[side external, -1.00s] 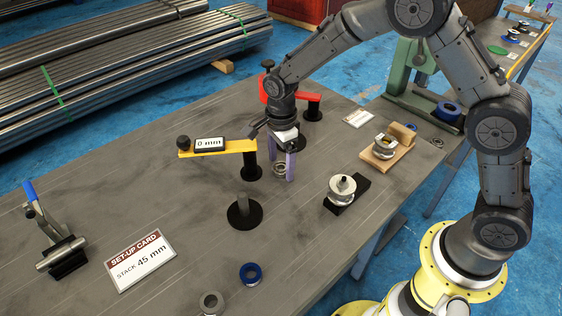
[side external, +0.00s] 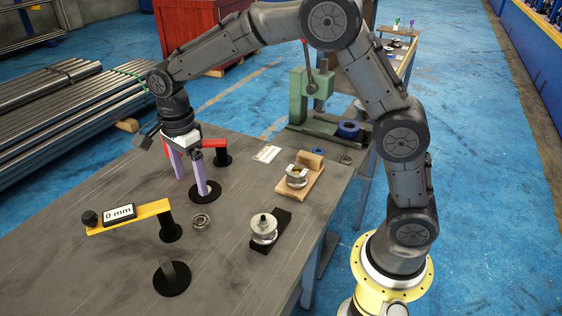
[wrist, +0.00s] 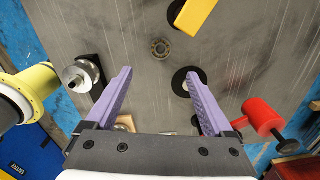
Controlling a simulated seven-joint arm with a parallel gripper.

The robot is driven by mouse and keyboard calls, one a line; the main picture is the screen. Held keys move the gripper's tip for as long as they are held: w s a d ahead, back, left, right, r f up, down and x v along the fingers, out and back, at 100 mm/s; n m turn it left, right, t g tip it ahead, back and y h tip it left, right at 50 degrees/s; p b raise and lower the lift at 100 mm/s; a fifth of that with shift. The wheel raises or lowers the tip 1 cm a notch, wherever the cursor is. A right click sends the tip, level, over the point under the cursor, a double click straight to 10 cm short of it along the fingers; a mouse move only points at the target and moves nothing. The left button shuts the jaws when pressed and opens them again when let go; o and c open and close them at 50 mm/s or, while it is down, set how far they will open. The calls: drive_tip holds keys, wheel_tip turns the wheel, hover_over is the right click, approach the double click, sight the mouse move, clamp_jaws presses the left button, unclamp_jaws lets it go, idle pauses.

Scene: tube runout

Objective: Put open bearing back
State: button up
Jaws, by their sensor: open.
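The open bearing (side external: 199,221) is a small metal ring lying flat on the grey table, beside the black post of the yellow gauge arm. In the wrist view the bearing (wrist: 160,47) shows its rings and gaps between them, ahead of the fingertips and clear of them. My gripper (side external: 191,186) has two purple fingers. They point down, apart and empty, on the far side of the bearing. The wrist view also shows my gripper (wrist: 159,76) open, with its right finger close to a post on a round black base (wrist: 182,88).
The yellow gauge arm (side external: 150,211) reads 0 mm. A dark peg on a round base (side external: 172,279) stands in front. A metal roller (side external: 264,229) sits on a black block, another (side external: 297,177) on a wooden block. A red arm (wrist: 262,117) stands close by. A green press (side external: 312,110) stands behind.

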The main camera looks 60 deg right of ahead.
drive_tip(key=s+d+r+n+t, duration=0.3)
drive_tip(key=s+d+r+n, duration=0.3)
drive_tip(key=s+r+n, duration=0.4)
drive_tip(key=s+d+f+n+t, duration=0.1)
drive_tip(key=s+n, duration=0.4)
drive_tip(key=s, duration=0.3)
drive_tip(key=s+d+n+t, duration=0.1)
drive_tip(key=s+d+n, duration=0.1)
drive_tip(key=s+n, duration=0.3)
drive_tip(key=s, duration=0.4)
drive_tip(key=shift+s+d+f+t, duration=0.2)
drive_tip(key=shift+f+t, duration=0.1)
drive_tip(key=shift+f, duration=0.05)
